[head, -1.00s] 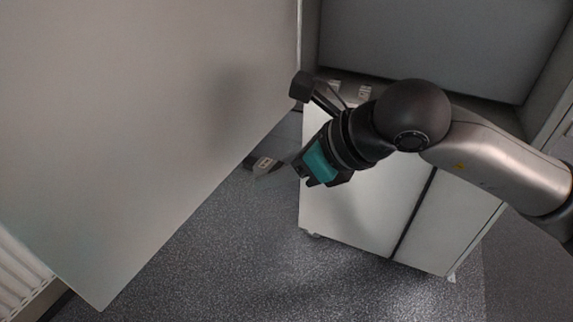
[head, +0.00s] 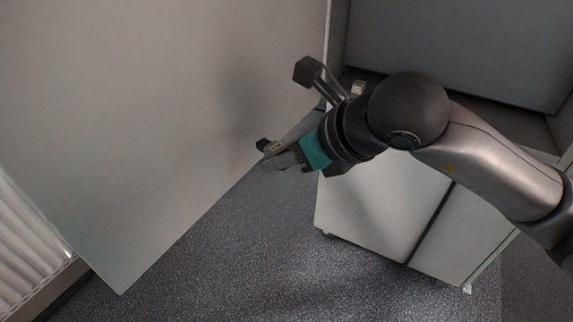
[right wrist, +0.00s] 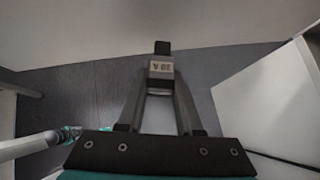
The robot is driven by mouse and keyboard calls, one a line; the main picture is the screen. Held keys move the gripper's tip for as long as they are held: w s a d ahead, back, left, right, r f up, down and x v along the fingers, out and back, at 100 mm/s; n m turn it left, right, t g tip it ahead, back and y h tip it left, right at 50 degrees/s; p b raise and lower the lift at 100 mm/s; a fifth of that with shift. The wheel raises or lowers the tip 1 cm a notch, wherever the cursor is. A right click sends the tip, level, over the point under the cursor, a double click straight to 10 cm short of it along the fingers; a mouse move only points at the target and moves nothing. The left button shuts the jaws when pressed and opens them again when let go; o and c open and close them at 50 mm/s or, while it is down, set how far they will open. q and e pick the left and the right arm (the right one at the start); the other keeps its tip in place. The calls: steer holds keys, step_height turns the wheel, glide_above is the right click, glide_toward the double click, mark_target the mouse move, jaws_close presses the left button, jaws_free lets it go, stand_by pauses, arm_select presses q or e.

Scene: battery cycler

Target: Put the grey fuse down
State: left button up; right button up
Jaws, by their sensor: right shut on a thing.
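The grey fuse (head: 272,148) has dark ends and a pale label. In the right wrist view the fuse (right wrist: 161,69) shows the marking 30 A, upside down, and a black end pointing away. My right gripper (head: 275,155), with a teal body, is shut on it, one finger on each side. The fuse is held in the air in front of the large pale panel. No surface is seen touching it. My left gripper does not show in the head view.
A large pale panel (head: 150,120) stands at the left. A white cabinet (head: 385,195) stands at the right, with a dark recess above it. A small pale item (head: 358,88) sits in the recess. Speckled grey floor (head: 220,260) lies open below. A white ribbed radiator (head: 25,260) is at lower left.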

mark_target(285, 149)
steer(key=r+m+h, duration=0.1)
steer(key=m, duration=0.1)
steer(key=r+m+t+h, duration=0.1)
steer(key=a+r+m+t+h, duration=0.1)
steer(key=r+m+h, duration=0.1)
steer(key=shift+w+r+m, duration=0.1)
steer(key=shift+w+m, duration=0.2)
steer(key=shift+w, duration=0.1)
steer(key=shift+w+r+m+t+h, duration=0.1)
steer(key=shift+r+m+t+h, duration=0.05)
steer(key=shift+r+m+h, duration=0.5)
steer(key=shift+w+r+m+t+h, duration=0.15)
steer(key=shift+r+m+h, duration=0.15)
steer(key=shift+m+h, duration=0.4)
steer(key=shift+m, duration=0.25)
